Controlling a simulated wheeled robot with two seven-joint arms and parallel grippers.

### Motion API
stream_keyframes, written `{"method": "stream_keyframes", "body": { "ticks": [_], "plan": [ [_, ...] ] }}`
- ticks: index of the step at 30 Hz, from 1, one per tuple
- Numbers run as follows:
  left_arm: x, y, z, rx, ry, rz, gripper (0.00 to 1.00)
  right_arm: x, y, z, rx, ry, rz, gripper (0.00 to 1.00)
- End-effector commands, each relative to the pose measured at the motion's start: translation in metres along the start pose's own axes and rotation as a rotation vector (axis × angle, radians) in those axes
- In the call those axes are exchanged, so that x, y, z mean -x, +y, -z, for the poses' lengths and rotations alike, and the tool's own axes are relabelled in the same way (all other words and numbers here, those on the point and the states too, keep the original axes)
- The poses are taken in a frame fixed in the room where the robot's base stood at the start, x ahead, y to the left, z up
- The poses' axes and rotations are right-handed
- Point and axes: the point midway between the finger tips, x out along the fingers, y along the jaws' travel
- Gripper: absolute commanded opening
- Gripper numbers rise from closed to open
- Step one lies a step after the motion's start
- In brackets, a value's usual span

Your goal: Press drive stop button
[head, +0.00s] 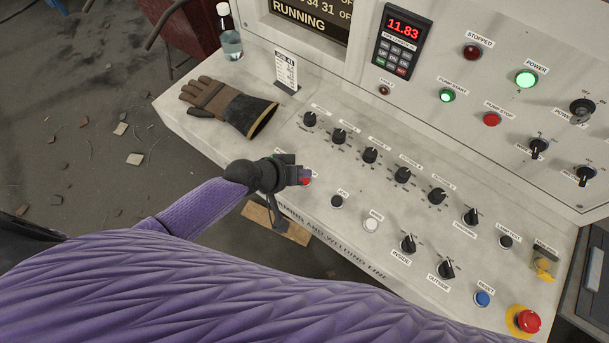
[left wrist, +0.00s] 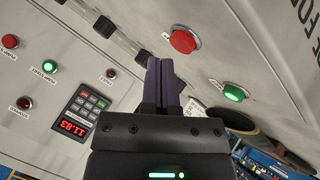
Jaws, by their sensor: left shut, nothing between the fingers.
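My left gripper (head: 303,172) is over the desk part of the control console. Its two dark fingers are together with nothing between them, and they also show in the left wrist view (left wrist: 165,68). A red push button (head: 305,182) shows just beside the fingertips in the head view, partly covered. In the left wrist view the red button (left wrist: 183,40) is beyond and right of the fingertips. Its label is too small to read. A lit green button (left wrist: 235,92) is farther right there. I cannot tell if the fingers touch the red button. My right gripper is not in view.
A row of black knobs (head: 370,155) stands behind the gripper. A work glove (head: 228,104) and a bottle (head: 230,42) lie or stand at the desk's left. A red pump stop button (head: 491,119) is on the upright panel. A red emergency button (head: 528,320) is front right.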

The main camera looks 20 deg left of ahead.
Motion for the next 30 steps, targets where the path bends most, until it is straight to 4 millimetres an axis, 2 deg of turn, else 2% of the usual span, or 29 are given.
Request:
{"method": "stream_keyframes", "body": {
  "ticks": [30],
  "plan": [
    [-0.0075, -0.0055, -0.0055, 0.0, 0.0, 0.0, 0.0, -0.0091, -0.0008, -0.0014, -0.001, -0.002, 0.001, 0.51]
  ]
}}
